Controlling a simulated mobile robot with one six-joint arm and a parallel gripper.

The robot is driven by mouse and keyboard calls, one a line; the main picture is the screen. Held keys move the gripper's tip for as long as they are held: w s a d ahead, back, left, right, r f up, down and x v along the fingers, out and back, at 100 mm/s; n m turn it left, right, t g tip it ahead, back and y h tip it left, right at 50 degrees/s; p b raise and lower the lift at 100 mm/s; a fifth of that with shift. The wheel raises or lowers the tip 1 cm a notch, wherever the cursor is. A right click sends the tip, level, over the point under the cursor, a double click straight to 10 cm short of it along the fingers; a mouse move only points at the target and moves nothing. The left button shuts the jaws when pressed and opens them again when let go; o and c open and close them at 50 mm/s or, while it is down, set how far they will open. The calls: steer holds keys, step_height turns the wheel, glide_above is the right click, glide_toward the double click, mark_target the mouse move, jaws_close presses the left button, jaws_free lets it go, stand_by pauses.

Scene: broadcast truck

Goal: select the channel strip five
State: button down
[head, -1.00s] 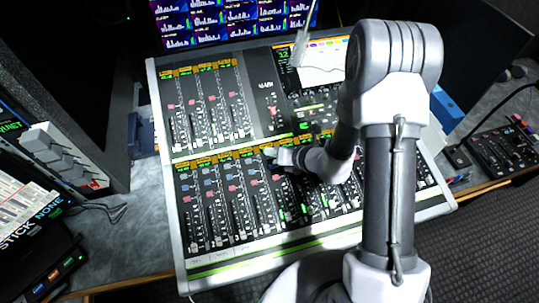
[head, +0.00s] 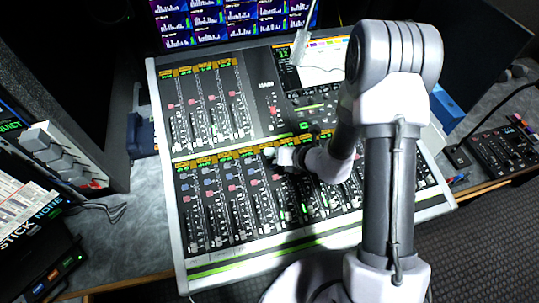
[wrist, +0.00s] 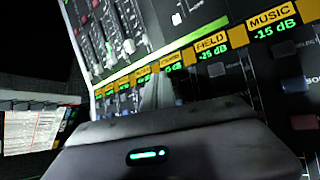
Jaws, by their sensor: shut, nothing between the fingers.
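The mixing console (head: 178,225) has a lower bank of channel strips with yellow name labels and green level readouts. Counting from the left, the fifth strip (head: 262,190) runs down just below my gripper (head: 270,153), which is shut and empty at the top of that strip. I cannot tell whether the fingertips touch the panel.
An upper fader bank (head: 205,105) and a console screen (head: 322,60) lie beyond the lower bank. A gooseneck lamp (head: 301,45) hangs over the screen.

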steer(key=shift+f, duration=0.35)
steer(key=shift+w+f+b, duration=0.1)
steer(key=shift+f+b, duration=0.3)
steer(key=shift+b, duration=0.1)
stand_by(0.3)
steer(key=shift+r, duration=0.15)
steer(key=shift+r+p, duration=0.65)
steer(key=shift+r, duration=0.05)
steer(key=r+p, duration=0.2)
steer(key=r, duration=0.1)
steer(key=s+r+p, duration=0.1)
steer(key=r+p, duration=0.1)
steer(key=shift+d, duration=0.1)
steer(key=shift+w, duration=0.1)
stand_by(0.6)
